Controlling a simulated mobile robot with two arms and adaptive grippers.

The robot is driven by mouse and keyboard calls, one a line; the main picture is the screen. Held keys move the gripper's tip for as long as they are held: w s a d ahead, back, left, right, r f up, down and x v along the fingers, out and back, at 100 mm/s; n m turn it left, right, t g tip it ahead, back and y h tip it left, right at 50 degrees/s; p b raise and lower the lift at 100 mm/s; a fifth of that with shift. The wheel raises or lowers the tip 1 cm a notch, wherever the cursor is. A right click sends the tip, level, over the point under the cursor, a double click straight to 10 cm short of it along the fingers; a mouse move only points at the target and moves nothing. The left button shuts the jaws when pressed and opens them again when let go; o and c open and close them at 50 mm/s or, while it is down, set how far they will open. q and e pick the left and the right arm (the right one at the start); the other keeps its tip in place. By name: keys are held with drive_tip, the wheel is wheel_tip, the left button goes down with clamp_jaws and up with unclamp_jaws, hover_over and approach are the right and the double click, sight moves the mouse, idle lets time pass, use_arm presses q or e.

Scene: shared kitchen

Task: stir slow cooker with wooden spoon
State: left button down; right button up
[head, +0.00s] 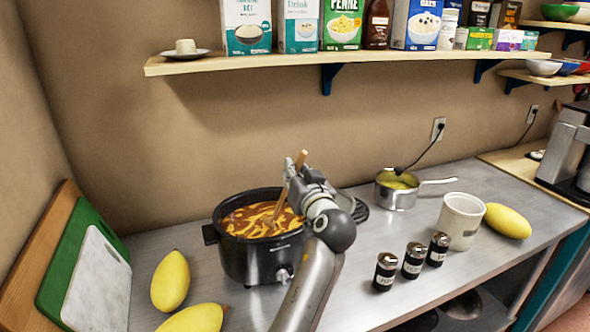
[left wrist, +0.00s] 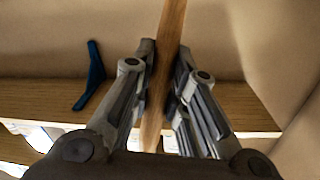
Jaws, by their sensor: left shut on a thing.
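The black slow cooker (head: 250,265) stands on the metal counter, with no lid on, holding an orange-brown stew (head: 245,219) with pale streaks. My left gripper (head: 292,178) is over the cooker's right side, shut on the wooden spoon (head: 281,205). The spoon is tilted, its top end sticking up above the fingers and its lower end going down into the stew, where its tip is hidden. In the left wrist view the spoon (left wrist: 173,30) passes between the two fingers (left wrist: 165,62). My right gripper is not in view.
Right of the cooker are a saucepan (head: 396,196), several dark spice jars (head: 412,262), a white mug (head: 460,222) and a yellow fruit (head: 508,221). More yellow fruit (head: 171,281) lies at the left near cutting boards (head: 96,285). A wooden shelf (head: 250,63) with packages hangs above.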

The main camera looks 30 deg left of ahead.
use_arm(q)
drive_tip(key=shift+f, duration=0.65)
drive_tip(key=shift+w+d+r, duration=0.15)
drive_tip(key=shift+w+d, duration=0.05)
drive_tip(key=shift+w, duration=0.05)
drive_tip(key=a+p, duration=0.2)
drive_tip(key=a, duration=0.1)
drive_tip(key=shift+w+a, duration=0.2)
drive_tip(key=shift+w, duration=0.15)
drive_tip(key=shift+w+d+b+v, duration=0.55)
drive_tip(key=shift+b+v, duration=0.35)
drive_tip(key=shift+v, duration=2.55)
drive_tip(key=shift+w+a+b, duration=0.2)
drive_tip(key=shift+w+b, duration=0.85)
drive_tip(key=shift+w, duration=1.8)
